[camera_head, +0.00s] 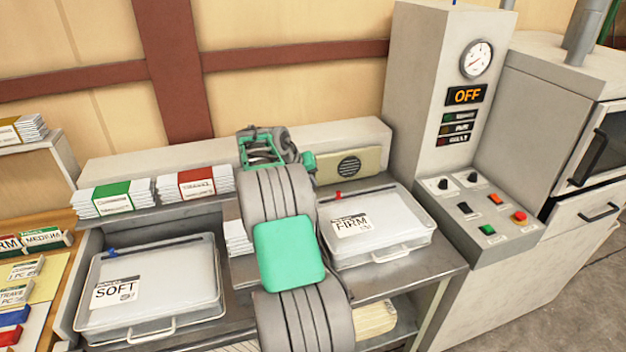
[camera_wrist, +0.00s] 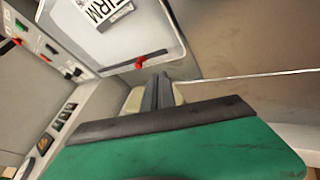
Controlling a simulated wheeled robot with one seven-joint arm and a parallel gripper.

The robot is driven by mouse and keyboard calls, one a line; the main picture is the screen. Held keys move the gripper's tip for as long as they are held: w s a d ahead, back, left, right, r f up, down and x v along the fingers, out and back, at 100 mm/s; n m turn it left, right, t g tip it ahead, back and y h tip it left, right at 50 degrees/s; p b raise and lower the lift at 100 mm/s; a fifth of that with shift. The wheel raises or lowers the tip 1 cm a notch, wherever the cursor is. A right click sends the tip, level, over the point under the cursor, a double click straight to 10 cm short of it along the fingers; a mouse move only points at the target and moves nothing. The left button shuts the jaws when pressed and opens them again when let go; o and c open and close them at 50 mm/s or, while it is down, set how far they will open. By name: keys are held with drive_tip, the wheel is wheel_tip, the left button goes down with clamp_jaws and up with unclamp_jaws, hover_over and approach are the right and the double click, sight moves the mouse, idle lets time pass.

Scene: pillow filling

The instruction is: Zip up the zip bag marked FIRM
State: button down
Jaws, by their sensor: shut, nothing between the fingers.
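The clear zip bag marked FIRM (camera_head: 385,232) lies flat on the bench right of my arm, with a handle at its front edge. Its zip runs along the far edge, and the red pull (camera_head: 338,194) is near the left end. In the wrist view the bag (camera_wrist: 125,35) appears turned around, with the red pull (camera_wrist: 140,62) close beyond my fingertips. My gripper (camera_wrist: 160,80) is shut and empty, apart from the pull.
A bag marked SOFT (camera_head: 150,285) with a blue pull lies left of my arm. White packs with green and red labels (camera_head: 198,183) sit on the rear shelf. A speaker panel (camera_head: 350,166) stands behind the FIRM bag. A control box (camera_head: 480,212) is to its right.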

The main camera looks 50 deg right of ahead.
sight(339, 195)
drive_tip(key=p+x, duration=0.1)
drive_tip(key=x, duration=0.5)
drive_tip(key=s+d+p, duration=0.1)
drive_tip(key=s+d+f, duration=0.1)
drive_tip(key=d, duration=0.1)
drive_tip(key=shift+s+d+p, duration=0.15)
drive_tip(key=shift+s+p, duration=0.05)
drive_tip(key=shift+p, duration=0.2)
